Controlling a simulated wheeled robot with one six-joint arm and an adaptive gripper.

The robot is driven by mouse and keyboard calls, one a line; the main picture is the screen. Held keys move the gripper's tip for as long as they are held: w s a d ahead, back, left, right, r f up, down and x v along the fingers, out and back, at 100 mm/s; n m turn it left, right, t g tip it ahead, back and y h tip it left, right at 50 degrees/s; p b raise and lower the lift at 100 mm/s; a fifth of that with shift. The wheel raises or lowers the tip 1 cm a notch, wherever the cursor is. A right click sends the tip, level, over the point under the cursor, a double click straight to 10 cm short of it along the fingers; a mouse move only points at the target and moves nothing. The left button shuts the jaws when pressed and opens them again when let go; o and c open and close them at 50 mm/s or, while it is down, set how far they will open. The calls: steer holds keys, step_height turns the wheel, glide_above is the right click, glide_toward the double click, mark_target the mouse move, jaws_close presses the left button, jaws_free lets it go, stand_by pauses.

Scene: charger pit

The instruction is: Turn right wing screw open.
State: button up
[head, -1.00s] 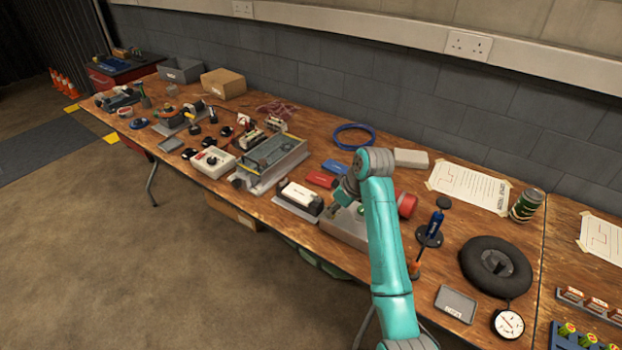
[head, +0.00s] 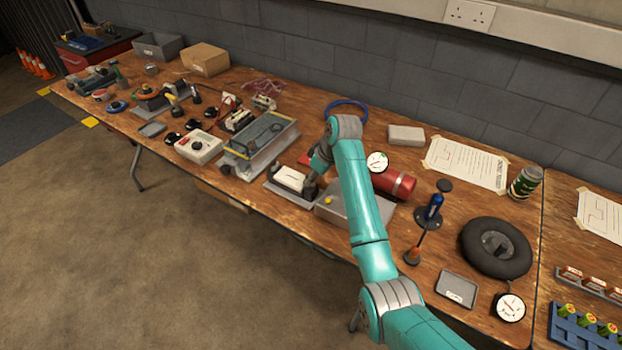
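A white-topped block (head: 289,179) sits in a dark holder on a grey base plate (head: 291,198), near the front edge of the bench. My gripper (head: 311,189) points down at the right end of this block, close to it or touching; I cannot tell which. Its fingers are small and dark here, so whether they are open or shut does not show. No wing screw can be made out; the right end of the block is partly hidden by my gripper.
A large grey unit (head: 260,140) stands close on the left. A tyre (head: 496,248) lies at right.

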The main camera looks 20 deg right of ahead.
steer(key=shift+w+a+f, duration=0.15)
steer(key=shift+a+f, duration=0.05)
steer(key=shift+f, duration=0.5)
jaws_close()
steer(key=shift+n, duration=0.3)
steer(key=n+g+y, duration=0.1)
steer(key=n, duration=0.2)
steer(key=shift+w+n, duration=0.1)
steer(key=shift+n, duration=0.2)
steer(key=n+g, duration=0.1)
steer(key=n, duration=0.1)
steer(key=n+g, duration=0.1)
steer(key=n, duration=0.1)
steer(key=shift+w+d+r+y, duration=0.1)
steer(key=shift+y, duration=0.2)
steer(key=n+g, duration=0.1)
steer(key=n, duration=0.4)
steer(key=shift+g, duration=0.4)
steer(key=n, duration=0.2)
steer(key=n+g+h, duration=0.1)
steer(key=n, duration=0.1)
steer(key=shift+w+n+g, duration=0.1)
steer(key=shift+n+g, duration=0.2)
